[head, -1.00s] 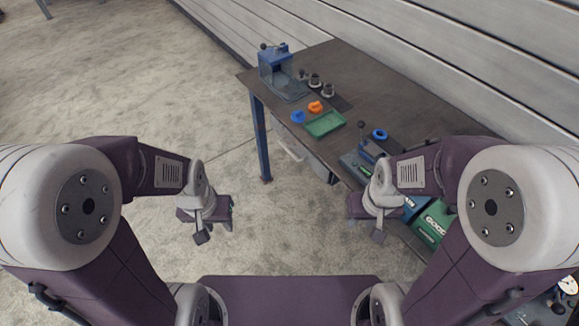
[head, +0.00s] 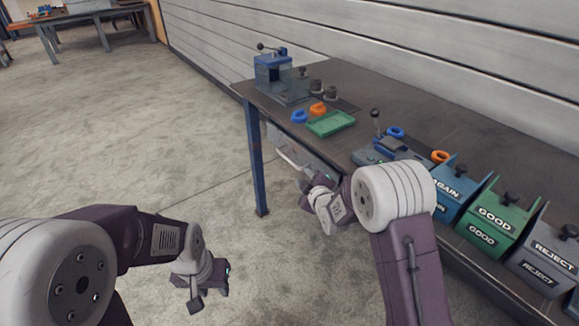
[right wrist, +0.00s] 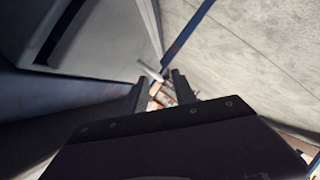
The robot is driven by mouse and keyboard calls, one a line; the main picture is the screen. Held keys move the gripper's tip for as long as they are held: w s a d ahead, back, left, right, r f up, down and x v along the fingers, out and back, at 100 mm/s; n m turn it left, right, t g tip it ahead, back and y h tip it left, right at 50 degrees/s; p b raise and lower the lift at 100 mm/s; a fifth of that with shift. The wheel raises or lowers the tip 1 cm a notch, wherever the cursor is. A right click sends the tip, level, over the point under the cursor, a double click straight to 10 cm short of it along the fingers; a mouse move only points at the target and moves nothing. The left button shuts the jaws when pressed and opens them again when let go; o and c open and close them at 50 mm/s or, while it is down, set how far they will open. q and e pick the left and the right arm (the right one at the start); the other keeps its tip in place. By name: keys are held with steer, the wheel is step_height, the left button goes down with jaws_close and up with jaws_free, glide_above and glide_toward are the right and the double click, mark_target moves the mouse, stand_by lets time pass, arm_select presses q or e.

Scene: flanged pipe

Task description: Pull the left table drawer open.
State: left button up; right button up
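The left drawer (head: 316,153) is a grey box front under the table's left part, with a pale bar handle (head: 291,160). My right gripper (head: 309,173) is beside the handle, on its near right side. In the right wrist view, the two dark fingers of my right gripper (right wrist: 160,86) stand apart, and a pale bar (right wrist: 150,71) shows just beyond them. I cannot see the bar held between the fingers. My left gripper (head: 226,268) hangs low over the floor, away from the table; its finger opening is too small to tell.
The dark table (head: 410,119) carries a blue machine (head: 273,75), a green tray (head: 331,123), blue and orange rings, and a lever fixture (head: 376,148). Blue, green (head: 497,219) and grey bins line its near right edge. A blue leg (head: 256,160) stands left of the drawer.

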mark_target(291, 163)
steer(key=shift+n+t+y, duration=0.5)
steer(key=shift+n+t, duration=0.1)
steer(key=shift+n, duration=0.2)
steer(key=x, duration=0.3)
steer(key=a+b+x, duration=0.1)
steer(key=x, duration=0.2)
steer(key=r+b+x, duration=0.1)
steer(key=x, duration=0.3)
steer(key=shift+s+a, duration=0.2)
steer(key=shift+a, duration=0.1)
steer(key=shift+w+a, duration=0.15)
steer(key=shift+w, duration=0.35)
steer(key=shift+c, duration=0.3)
jaws_close()
steer(key=shift+f, duration=0.1)
